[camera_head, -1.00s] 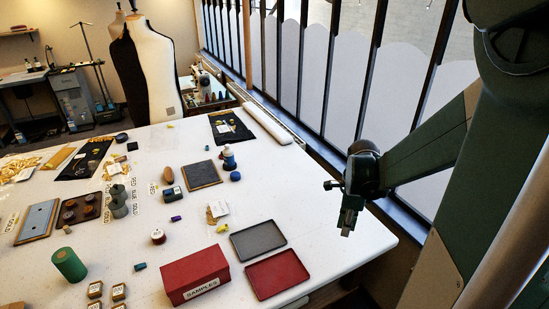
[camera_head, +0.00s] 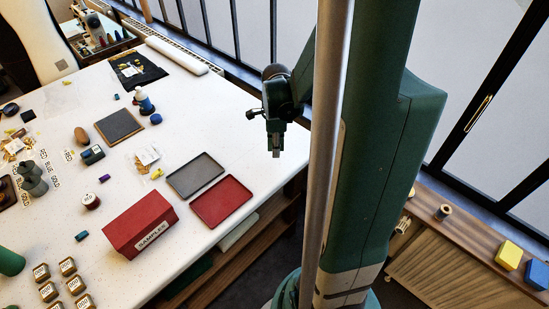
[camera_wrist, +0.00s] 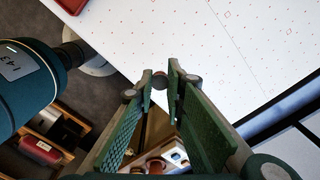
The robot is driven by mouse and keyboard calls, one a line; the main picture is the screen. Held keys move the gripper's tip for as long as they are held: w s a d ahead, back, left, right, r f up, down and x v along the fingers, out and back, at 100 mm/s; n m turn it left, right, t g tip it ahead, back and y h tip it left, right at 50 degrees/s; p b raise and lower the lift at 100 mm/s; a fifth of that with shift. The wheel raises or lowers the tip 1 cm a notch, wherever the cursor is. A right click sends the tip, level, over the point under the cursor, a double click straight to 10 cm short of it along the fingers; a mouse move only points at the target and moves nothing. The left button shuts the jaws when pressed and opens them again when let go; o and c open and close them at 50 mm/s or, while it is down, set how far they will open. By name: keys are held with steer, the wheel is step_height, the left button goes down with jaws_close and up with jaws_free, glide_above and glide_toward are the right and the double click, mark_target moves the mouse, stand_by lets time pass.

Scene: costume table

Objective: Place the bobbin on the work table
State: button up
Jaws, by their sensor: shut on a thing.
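The white work table (camera_head: 190,95) fills the left and middle of the head view; its dotted top also shows in the wrist view (camera_wrist: 225,40). My gripper (camera_head: 276,153) points down above the table's right edge in the head view. In the wrist view its green fingers (camera_wrist: 158,82) are closed on a small brownish round thing (camera_wrist: 160,79) at the tips. Little of this thing shows; it may be the bobbin, but I cannot tell for sure. It is apart from the table top.
A grey tray (camera_head: 194,174) and red tray (camera_head: 224,204) lie near the gripper, beside a red samples box (camera_head: 139,222). A reddish reel (camera_head: 91,201) stands further left. A brown roll (camera_head: 443,211) is on the right shelf.

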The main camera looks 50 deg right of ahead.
mark_target(276, 165)
steer(key=shift+f, duration=0.85)
steer(key=shift+f, duration=0.1)
steer(key=shift+f, duration=1.95)
steer(key=shift+f+b, duration=0.15)
steer(key=shift+b, duration=0.2)
steer(key=o, duration=0.7)
steer(key=shift+c, duration=0.2)
step_height(276, 165, up, 12)
steer(key=p, duration=0.1)
steer(key=shift+r, duration=0.2)
